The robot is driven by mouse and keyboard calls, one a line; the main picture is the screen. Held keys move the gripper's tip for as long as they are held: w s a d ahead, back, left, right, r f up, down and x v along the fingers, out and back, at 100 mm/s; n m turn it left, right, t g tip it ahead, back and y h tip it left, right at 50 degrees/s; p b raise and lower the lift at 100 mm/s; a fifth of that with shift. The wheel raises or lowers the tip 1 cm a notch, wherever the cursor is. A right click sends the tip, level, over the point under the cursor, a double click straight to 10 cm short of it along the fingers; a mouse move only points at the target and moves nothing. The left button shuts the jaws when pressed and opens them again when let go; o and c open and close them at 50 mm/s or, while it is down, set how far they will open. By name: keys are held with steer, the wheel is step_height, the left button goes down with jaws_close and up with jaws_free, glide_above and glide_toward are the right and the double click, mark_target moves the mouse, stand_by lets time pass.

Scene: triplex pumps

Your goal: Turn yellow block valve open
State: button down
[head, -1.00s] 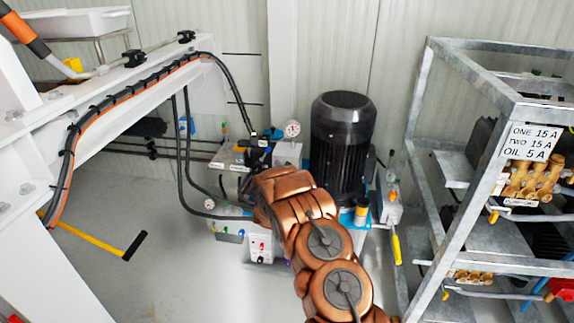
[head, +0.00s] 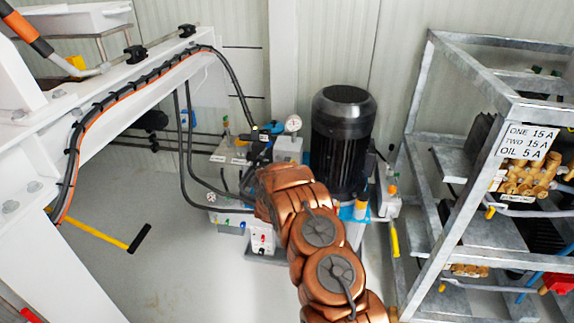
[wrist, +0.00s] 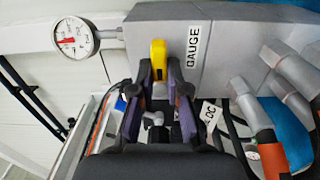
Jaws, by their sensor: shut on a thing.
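The yellow block valve (wrist: 158,52) shows in the wrist view as a small yellow lever on the grey block, left of the "GAUGE" label (wrist: 193,45). My gripper (wrist: 159,72) is shut on this lever, with one dark, purple-lined finger on each side. In the head view my copper-coloured arm reaches to the pump unit, and the lever cannot be made out there.
A pressure gauge (wrist: 74,38) stands left of the block. An orange-sleeved fitting (wrist: 270,150) and metal pipes lie to the right. In the head view a black motor (head: 342,135) stands behind my arm, and a galvanised rack (head: 455,185) is at the right.

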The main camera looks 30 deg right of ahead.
steer(key=shift+a, duration=0.1)
steer(key=c, duration=1.2)
jaws_free()
steer(key=shift+o, duration=0.2)
steer(key=v, duration=1.2)
steer(key=shift+w, duration=0.1)
